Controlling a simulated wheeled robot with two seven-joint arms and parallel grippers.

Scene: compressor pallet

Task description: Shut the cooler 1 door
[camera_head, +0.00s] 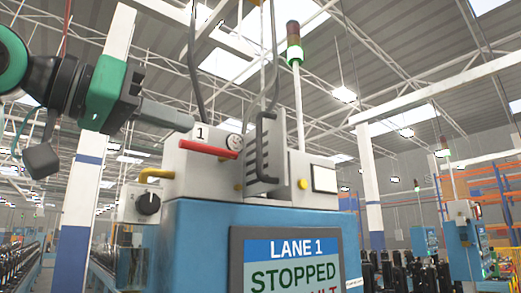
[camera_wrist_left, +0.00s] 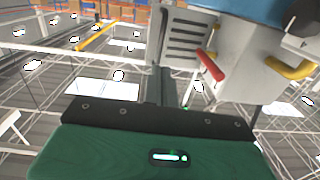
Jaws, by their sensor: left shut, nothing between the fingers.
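The cooler 1 door looks like a grey slotted panel (camera_head: 280,155) with a dark upright handle (camera_head: 262,135). It stands out at an angle from the white box (camera_head: 208,165) marked 1, so it appears open. The slotted panel also shows at the top of the left wrist view (camera_wrist_left: 186,38). My left gripper (camera_head: 188,124) is shut and empty, at the upper left of the box, with its fingers pointing right toward the door. In the left wrist view its fingers (camera_wrist_left: 168,72) end near the panel's edge; whether they touch cannot be told. My right gripper is not in view.
A blue cabinet with a LANE 1 STOPPED screen (camera_head: 293,262) stands below. A signal light pole (camera_head: 299,100) rises behind.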

